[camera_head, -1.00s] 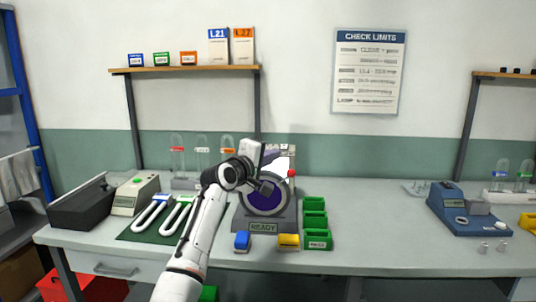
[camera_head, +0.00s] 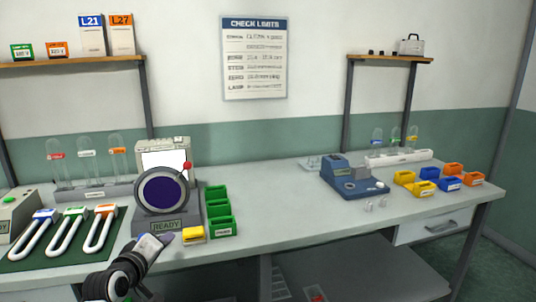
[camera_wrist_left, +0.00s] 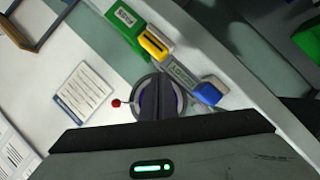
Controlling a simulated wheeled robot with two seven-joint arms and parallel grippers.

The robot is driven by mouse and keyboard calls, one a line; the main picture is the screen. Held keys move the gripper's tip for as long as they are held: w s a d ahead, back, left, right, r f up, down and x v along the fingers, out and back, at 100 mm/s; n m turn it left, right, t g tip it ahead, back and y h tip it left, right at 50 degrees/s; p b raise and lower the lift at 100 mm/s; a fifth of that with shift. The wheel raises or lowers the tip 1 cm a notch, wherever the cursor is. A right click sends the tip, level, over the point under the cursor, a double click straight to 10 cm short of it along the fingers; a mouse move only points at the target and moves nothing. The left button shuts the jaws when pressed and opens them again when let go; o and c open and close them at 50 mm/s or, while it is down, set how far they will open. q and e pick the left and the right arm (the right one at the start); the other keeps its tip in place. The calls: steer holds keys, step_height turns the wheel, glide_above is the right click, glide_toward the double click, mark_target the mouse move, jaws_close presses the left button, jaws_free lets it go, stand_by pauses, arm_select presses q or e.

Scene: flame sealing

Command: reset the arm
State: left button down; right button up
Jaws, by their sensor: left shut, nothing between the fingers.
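My left gripper (camera_head: 160,240) comes in from the bottom left of the head view, low in front of the grey machine marked READY (camera_head: 168,224). It is shut and empty. In the left wrist view its dark fingers (camera_wrist_left: 160,108) are together, with the machine's round dark window (camera_wrist_left: 160,92) behind them. The machine has a round dark window (camera_head: 166,192), a red-knobbed lever (camera_head: 187,167) and a screen at its back. My right gripper is in neither view.
A yellow block (camera_head: 193,235) and green bins (camera_head: 219,212) stand right of the machine. Several U-shaped tubes lie on a green mat (camera_head: 60,254) at left. A blue instrument (camera_head: 352,180) and yellow, blue and orange bins (camera_head: 448,183) stand at right.

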arm_select(q)
steer(key=s+d+f+m+g, duration=0.2)
steer(key=s+f+m, duration=0.1)
steer(key=s+f, duration=0.65)
steer(key=s+d+f+m+g, duration=0.1)
steer(key=s+d+f+m, duration=0.2)
steer(key=s+f, duration=0.65)
steer(key=s+d+f+m+g, duration=0.1)
steer(key=s+d+f+m, duration=0.2)
steer(key=s, duration=0.8)
steer(key=s+d+f+m+g+h, duration=0.1)
steer(key=s+d+f+m, duration=0.1)
steer(key=s+f, duration=0.4)
steer(key=s+m, duration=0.1)
steer(key=s, duration=0.4)
steer(key=shift+d+g, duration=0.4)
steer(key=shift+f, duration=0.1)
